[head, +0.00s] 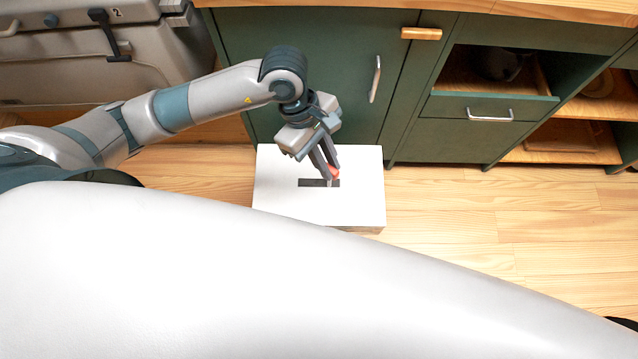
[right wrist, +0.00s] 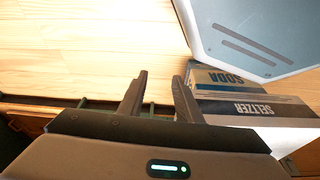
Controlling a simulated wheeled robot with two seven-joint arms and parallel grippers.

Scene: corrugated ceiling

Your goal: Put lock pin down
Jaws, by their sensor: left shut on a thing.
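My left gripper (head: 328,174) points down over the white box top in the head view. It is shut on a small red thing (head: 335,172), which looks like the lock pin; the fingers hide part of it. The white box (head: 275,205) stands on the floor and has a dark slot (head: 312,183) in its top. The held thing is right at the slot's right part; I cannot tell whether it touches. My right gripper (right wrist: 161,78) shows in the right wrist view, with its fingers apart and nothing between them.
A green cabinet (head: 300,45) with handles and open shelves stands behind the box. A grey case (head: 80,75) is at the upper left. Wooden floor (head: 450,230) is clear to the right. The right wrist view shows SODA (right wrist: 215,78) and SELTZER (right wrist: 245,108) boxes beside the right gripper.

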